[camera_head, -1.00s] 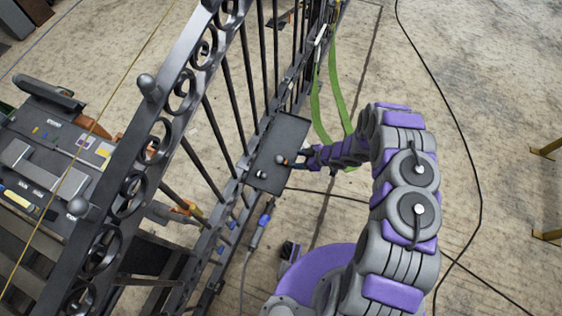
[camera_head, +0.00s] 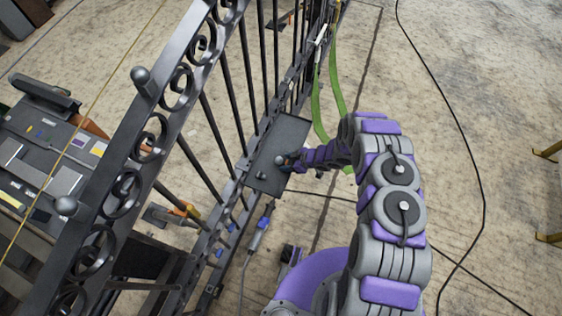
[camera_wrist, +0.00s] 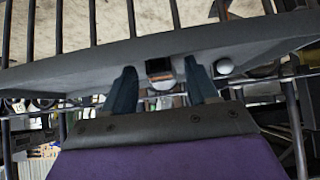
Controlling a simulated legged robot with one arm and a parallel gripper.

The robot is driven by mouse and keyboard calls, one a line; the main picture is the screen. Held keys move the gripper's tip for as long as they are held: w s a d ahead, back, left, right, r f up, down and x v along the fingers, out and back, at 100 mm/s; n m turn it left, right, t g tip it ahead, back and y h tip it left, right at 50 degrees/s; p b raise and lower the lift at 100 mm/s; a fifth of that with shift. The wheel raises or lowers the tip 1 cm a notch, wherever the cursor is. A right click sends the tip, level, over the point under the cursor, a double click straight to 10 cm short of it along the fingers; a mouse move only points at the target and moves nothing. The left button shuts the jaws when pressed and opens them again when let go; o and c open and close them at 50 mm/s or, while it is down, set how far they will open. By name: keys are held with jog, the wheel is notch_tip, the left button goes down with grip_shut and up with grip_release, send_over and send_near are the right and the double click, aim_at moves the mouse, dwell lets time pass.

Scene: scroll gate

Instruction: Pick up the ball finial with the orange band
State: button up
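The ball finial with the orange band (camera_wrist: 162,78) shows in the wrist view between my fingers, with a dark part, a thin orange-brown band and a pale part. My gripper (camera_wrist: 163,78) is open around it, with a gap visible on each side. In the head view my gripper (camera_head: 289,161) is over the right edge of the dark tray (camera_head: 292,130) beside the gate, and largely hides the finial. A plain grey ball finial (camera_head: 263,175) sits on the tray; it also shows right of my fingers in the wrist view (camera_wrist: 225,67).
The black scroll gate (camera_head: 205,110) runs along the tray's left side. Green straps (camera_head: 318,100) hang behind my forearm. A blue-and-grey tool (camera_head: 262,228) lies in front of the tray. A workbench (camera_head: 45,155) stands beyond the gate. Floor to the right is mostly clear.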

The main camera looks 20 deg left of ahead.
grip_shut()
dwell(0.3)
jog(key=shift+r, duration=0.1)
